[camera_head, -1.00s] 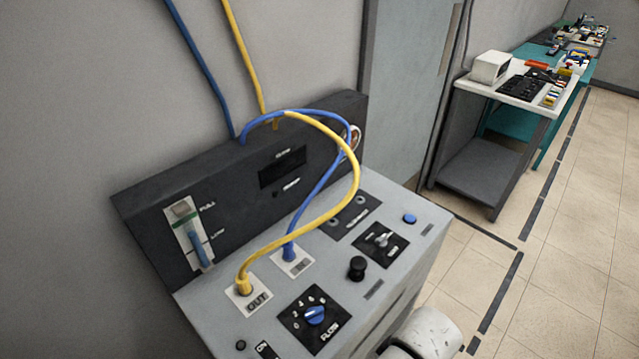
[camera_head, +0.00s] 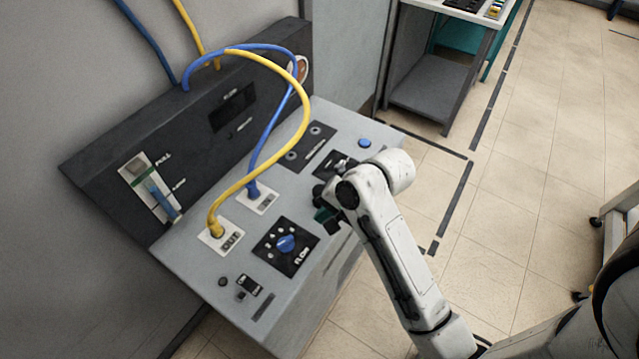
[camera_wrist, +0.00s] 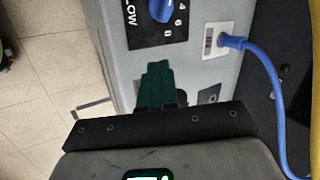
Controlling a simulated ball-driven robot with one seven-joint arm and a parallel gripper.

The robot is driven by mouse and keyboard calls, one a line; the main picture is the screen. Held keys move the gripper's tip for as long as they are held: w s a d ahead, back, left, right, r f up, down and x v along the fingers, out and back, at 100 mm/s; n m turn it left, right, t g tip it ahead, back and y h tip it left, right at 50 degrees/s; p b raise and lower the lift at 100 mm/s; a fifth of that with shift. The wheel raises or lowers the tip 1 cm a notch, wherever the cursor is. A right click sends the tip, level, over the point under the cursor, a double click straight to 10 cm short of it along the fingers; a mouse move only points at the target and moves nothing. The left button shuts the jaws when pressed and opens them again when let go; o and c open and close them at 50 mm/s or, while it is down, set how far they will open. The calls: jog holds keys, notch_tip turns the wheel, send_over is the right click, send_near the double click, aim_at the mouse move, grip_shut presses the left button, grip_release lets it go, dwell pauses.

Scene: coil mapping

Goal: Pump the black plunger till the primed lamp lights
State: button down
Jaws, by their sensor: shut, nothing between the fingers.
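The grey pump console (camera_head: 190,262) stands against the wall with a dark upright back panel (camera_head: 105,160). My gripper (camera_head: 326,214) is over the console's front edge, between the flow dial (camera_head: 286,243) and the rotary switch plate (camera_head: 333,167). Its green fingers (camera_wrist: 157,85) are shut together and empty in the wrist view. The black plunger is hidden, or nearly so, by my gripper and wrist; whether they touch I cannot tell. A tiny dark dot sits beside a small label (camera_head: 242,125) on the back panel; the label is too small to read, and no lit lamp shows.
A blue hose (camera_head: 275,135) and a yellow hose (camera_head: 262,172) arch over the console into its ports. A blue button (camera_head: 364,143) lies behind my wrist. A white-topped bench (camera_head: 450,10) stands beyond. The tiled floor (camera_head: 520,220) at right is mostly clear.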

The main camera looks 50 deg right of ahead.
jog(key=w+d+r+m+t+p, duration=0.1)
jog(key=w+d+r+m+t, duration=0.2)
jog(key=w+d+r+m, duration=0.2)
notch_tip(320, 180, up, 3)
jog(key=d+m, duration=0.2)
jog(key=m, duration=0.1)
jog(key=shift+w+d+r+m+p, duration=0.15)
jog(key=shift+w+d+m+p, duration=0.15)
jog(key=shift+d+m, duration=0.1)
notch_tip(320, 180, down, 5)
jog(key=b, duration=0.2)
jog(key=shift+f+b, duration=0.2)
jog(key=shift+b, duration=0.2)
jog(key=shift+f+b, duration=0.7)
jog(key=shift+b, duration=0.35)
jog(key=shift+f, duration=1.05)
